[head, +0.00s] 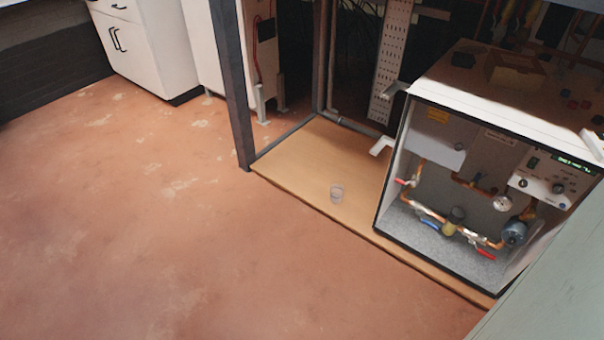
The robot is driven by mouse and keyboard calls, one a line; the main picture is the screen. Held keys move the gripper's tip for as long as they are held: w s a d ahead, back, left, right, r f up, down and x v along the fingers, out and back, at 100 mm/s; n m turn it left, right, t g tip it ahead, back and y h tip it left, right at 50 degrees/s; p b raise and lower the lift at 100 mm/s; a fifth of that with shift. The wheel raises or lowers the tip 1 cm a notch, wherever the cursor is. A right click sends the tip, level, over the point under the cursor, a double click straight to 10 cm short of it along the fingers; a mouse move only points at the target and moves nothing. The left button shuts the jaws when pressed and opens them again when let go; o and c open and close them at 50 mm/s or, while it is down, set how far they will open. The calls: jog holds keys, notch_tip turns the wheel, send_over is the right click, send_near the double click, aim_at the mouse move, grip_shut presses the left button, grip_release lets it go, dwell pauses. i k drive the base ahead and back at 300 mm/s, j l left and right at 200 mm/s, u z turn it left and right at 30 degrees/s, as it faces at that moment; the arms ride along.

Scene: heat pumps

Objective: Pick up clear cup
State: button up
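The open-fronted heat pump unit (440,240) with pipes, valves and gauges stands right of the cup. A dark upright post (232,85) rises at the board's left corner. White cabinets (150,50) stand at the back left. The reddish floor (150,220) in front is clear.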

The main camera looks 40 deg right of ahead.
aim_at(337, 191)
jog(key=i+z, duration=0.25)
jog(key=i, duration=0.15)
jog(key=i+j+z, duration=0.55)
jog(key=i, duration=0.2)
jog(key=i+j+z, duration=0.1)
jog(key=z, duration=0.4)
jog(key=i+j+z, duration=0.25)
jog(key=z, duration=0.2)
jog(key=i+j+z, duration=0.2)
jog(key=z, duration=0.3)
jog(key=i+j+z, duration=0.1)
jog(key=j+z, duration=0.65)
jog(key=z, duration=0.2)
jog(key=i+j+z, duration=0.3)
jog(key=i+l, duration=0.05)
